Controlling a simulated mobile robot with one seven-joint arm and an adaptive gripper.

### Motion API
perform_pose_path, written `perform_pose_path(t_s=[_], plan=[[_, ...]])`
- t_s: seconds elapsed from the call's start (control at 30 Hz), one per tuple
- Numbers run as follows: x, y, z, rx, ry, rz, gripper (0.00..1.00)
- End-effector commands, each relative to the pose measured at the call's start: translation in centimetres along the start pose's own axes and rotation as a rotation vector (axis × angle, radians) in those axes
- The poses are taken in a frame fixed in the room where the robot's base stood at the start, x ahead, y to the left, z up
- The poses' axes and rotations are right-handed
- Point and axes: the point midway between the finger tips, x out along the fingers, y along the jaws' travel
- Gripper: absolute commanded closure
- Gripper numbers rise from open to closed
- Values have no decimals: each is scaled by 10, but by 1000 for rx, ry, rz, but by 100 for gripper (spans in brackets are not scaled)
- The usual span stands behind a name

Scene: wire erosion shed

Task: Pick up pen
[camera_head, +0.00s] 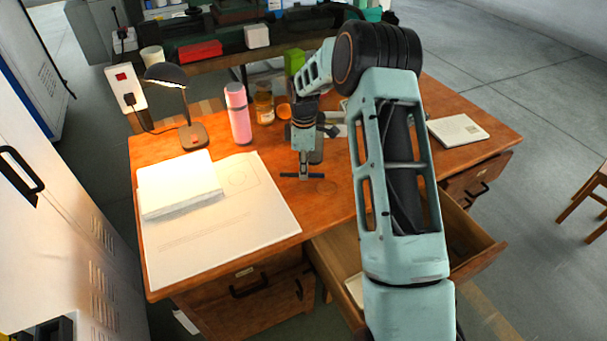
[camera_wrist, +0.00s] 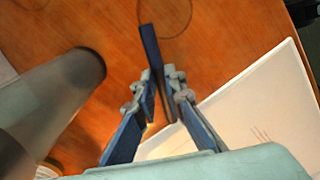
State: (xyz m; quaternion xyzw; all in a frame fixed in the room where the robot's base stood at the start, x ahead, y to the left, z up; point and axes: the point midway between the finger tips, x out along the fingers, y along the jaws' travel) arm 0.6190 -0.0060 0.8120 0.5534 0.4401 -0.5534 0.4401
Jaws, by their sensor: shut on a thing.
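The pen is a thin dark blue bar. In the wrist view the pen (camera_wrist: 150,47) sits between the two finger ends and sticks out past them. My gripper (camera_wrist: 160,80) is shut on it. In the head view my gripper (camera_head: 303,164) is over the middle of the desk, pointing down, and the pen (camera_head: 290,175) lies crosswise at its tips. The gap between pen and desk top is hard to judge. Part of the pen is hidden by the fingers.
The wooden desk (camera_head: 330,215) holds a white pad (camera_head: 180,187) on a large sheet (camera_head: 255,215), a lit lamp (camera_head: 193,134), a pink bottle (camera_head: 239,118), an amber jar (camera_head: 264,106) and a notebook (camera_head: 458,131). A drawer (camera_head: 480,258) is open at the front.

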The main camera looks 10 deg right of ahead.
Motion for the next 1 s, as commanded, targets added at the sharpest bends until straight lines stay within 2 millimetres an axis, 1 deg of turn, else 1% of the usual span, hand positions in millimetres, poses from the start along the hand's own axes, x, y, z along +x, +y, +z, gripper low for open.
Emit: perform_pose_path(t_s=[0.03, 0.07, 0.17, 0.5, 0.8, 1.0], plan=[[-10, 1, 0, 1, 1, 3, 100], [-15, 1, 0, 1, 1, 4, 100], [-25, -10, 3, 1, 0, 2, 100], [-72, -50, 12, 1, -1, 2, 100], [-92, -96, 22, 1, 0, 1, 100], [-103, -119, 27, 0, -1, 1, 100]])
